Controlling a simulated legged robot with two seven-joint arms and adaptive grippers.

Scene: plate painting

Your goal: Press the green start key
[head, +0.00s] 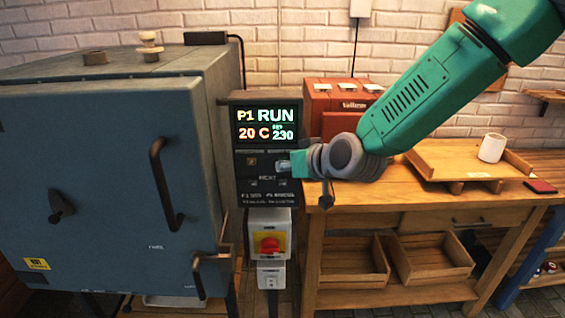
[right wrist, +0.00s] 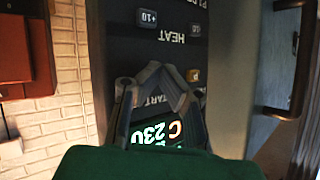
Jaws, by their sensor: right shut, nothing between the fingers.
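The control panel (head: 265,192) stands beside the kiln door, and its lit display (head: 265,125) reads P1 RUN, 20 C, SET 230. My right gripper (head: 284,167) is shut and empty, its tips at the key area under the display. In the right wrist view the shut fingers (right wrist: 168,72) lie over the panel by the START label (right wrist: 153,101). I cannot see the green start key; the fingers appear to hide it. Whether the tips touch the panel I cannot tell. My left gripper is not in view.
The blue-grey kiln (head: 100,180) with its door handle (head: 165,185) fills the left. A red and yellow switch (head: 268,243) sits below the panel. A wooden bench (head: 400,218) with a red box (head: 338,97), a tray (head: 455,175) and a white mug (head: 491,148) stands right.

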